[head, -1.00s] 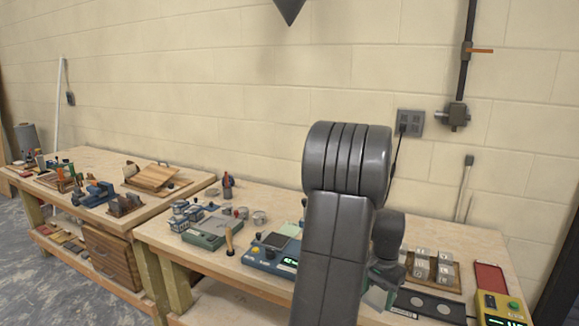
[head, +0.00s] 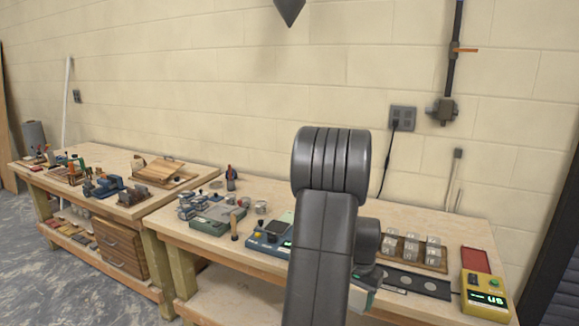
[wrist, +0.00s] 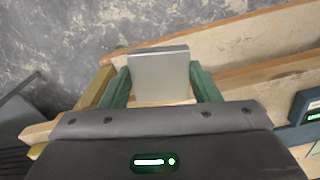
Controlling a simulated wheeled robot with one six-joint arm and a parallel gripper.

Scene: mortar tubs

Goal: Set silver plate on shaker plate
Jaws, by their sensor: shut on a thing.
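In the wrist view a square, flat silver plate (wrist: 158,68) is held between the two green fingers of my gripper (wrist: 161,86). The fingers touch its left and right edges, and it is above the floor and bench edge. In the head view my arm hides most of my gripper; only a small pale green part (head: 361,299) shows, and the plate cannot be made out. A blue device with a dark square top plate (head: 276,228), knobs and a green display stands on the right bench, left of my arm; it looks like the shaker. Its edge shows at the right of the wrist view (wrist: 303,104).
The right bench also bears a grey-green box (head: 217,216), small tins, an upright wooden-handled tool (head: 235,225), a rack of metal cubes (head: 410,250), a black strip (head: 412,282), a red pad (head: 475,260) and a yellow device (head: 485,294). Bare bench top lies behind them.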

